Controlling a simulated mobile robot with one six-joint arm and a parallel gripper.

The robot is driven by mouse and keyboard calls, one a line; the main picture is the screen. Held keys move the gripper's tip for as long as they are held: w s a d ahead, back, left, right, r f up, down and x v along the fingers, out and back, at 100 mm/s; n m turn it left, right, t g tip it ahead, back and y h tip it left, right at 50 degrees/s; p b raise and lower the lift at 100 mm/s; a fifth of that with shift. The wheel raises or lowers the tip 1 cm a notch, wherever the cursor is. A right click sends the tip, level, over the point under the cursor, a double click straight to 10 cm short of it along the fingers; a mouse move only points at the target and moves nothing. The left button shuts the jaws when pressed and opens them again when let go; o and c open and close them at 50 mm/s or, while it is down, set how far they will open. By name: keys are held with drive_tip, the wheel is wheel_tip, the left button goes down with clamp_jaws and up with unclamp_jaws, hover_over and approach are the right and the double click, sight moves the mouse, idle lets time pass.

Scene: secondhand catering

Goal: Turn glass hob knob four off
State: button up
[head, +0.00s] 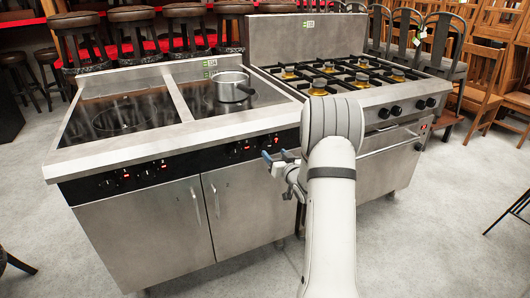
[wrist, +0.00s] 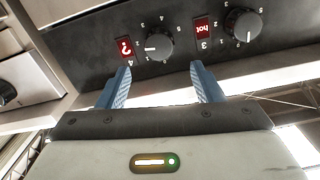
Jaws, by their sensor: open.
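Knob four (wrist: 159,46) is a dark round knob on the black control panel, with the digit 4 beside it in the wrist view. Its white pointer line points left in that picture, toward the red display (wrist: 125,47). My gripper (wrist: 161,66) is open and empty. Its two blue fingers lie on either side of the line to knob four, with the tips short of it; I cannot tell any contact. In the head view my gripper (head: 279,158) is at the right end of the glass hob's front panel (head: 208,157), where it partly hides the panel.
A steel pot (head: 231,88) stands on the right glass plate. A gas range (head: 360,98) with black knobs stands close on the right. Floor in front is clear.

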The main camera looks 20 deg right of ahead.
sight(266, 145)
drive_tip(key=shift+w+f, duration=0.2)
drive_tip(key=shift+w, duration=3.7)
drive_tip(key=shift+c, duration=0.4)
drive_tip(key=shift+a, duration=0.1)
drive_tip(key=c, duration=0.9)
